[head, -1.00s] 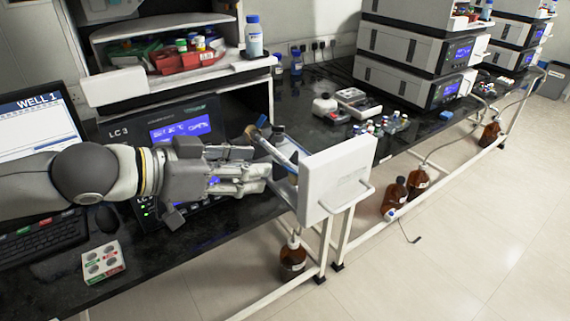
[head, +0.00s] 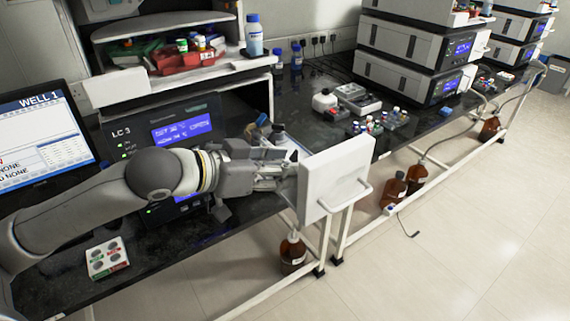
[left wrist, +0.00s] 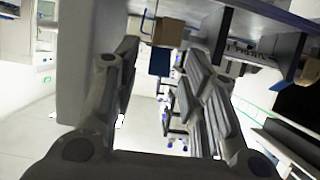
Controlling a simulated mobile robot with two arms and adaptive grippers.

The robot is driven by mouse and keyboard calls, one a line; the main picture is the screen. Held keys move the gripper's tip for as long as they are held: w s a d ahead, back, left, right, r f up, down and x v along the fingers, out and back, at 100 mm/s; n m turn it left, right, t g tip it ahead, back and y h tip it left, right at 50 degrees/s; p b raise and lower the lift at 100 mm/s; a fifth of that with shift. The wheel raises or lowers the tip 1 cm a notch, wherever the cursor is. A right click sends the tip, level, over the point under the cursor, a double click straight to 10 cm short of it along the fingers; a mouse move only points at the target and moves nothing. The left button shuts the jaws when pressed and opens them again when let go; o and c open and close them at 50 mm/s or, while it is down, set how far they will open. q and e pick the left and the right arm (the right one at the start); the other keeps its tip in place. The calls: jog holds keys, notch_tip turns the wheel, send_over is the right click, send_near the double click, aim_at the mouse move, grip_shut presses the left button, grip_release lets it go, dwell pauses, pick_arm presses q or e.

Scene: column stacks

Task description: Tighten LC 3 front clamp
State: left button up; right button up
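The LC 3 unit (head: 122,133) stands at the left of the head view, its blue display lit. Its white door (head: 335,178) stands open to the right. My left gripper (head: 285,174) is at the inner side of the door, in front of the opening, and partly hides what is there. A small dark part (head: 277,131) shows just above it. In the left wrist view my fingers (left wrist: 165,65) are apart, with nothing seen held. A tan block (left wrist: 172,32) and a blue piece (left wrist: 160,62) show between or beyond them. I cannot tell which part is the front clamp.
The monitor (head: 45,140) and a small white tray (head: 107,258) are left of and below my arm. A shelf with a red tray (head: 188,62) is above the unit. Vials (head: 372,125) sit on the black bench.

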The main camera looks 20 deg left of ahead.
pick_arm(q)
jog(key=shift+w+d+f, duration=0.2)
jog(key=shift+w+d, duration=0.2)
jog(key=shift+w, duration=0.05)
